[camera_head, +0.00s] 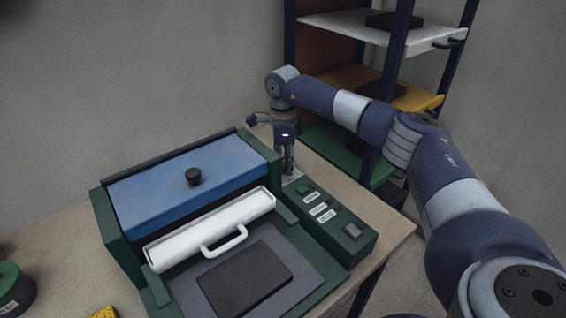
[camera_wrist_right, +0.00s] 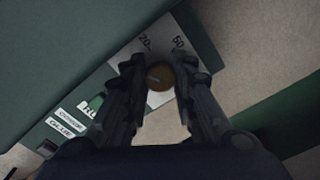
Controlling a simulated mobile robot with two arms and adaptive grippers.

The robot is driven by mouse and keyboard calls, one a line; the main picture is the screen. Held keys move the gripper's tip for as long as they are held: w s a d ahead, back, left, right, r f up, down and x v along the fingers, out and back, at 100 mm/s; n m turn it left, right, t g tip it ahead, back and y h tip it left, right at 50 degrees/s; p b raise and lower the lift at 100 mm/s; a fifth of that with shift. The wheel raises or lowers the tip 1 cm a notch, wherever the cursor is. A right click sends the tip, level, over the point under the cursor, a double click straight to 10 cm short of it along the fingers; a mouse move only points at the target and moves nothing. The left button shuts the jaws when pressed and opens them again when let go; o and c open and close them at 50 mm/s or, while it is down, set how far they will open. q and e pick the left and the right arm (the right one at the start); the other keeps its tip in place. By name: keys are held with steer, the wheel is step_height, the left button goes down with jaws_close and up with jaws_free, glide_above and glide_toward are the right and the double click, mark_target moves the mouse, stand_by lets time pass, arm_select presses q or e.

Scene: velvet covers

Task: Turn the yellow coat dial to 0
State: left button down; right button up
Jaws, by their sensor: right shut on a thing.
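The coat dial (camera_wrist_right: 159,77) is a small round brownish-yellow knob with a pale pointer line. It sits on a light scale plate (camera_wrist_right: 143,52) where "20" and "50" can be read; the rest of the scale is hidden. I cannot tell for sure which number the pointer meets. My right gripper (camera_wrist_right: 152,72) points down with its fingers closed on either side of the dial. In the head view my right gripper (camera_head: 288,168) is at the far end of the green control panel (camera_head: 335,215), hiding the dial. My left gripper is not in view.
The panel has labelled buttons (camera_head: 322,211) and a dark square (camera_head: 352,230). Beside it are a blue lid with a black knob (camera_head: 193,176), a white handled bar (camera_head: 215,228) and a dark slab (camera_head: 244,280). A rack with coloured shelves (camera_head: 345,80) stands behind the table (camera_head: 375,210).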

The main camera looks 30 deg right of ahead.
steer(key=shift+r, duration=0.1)
steer(key=o, duration=1.1)
step_height(320, 180, up, 12)
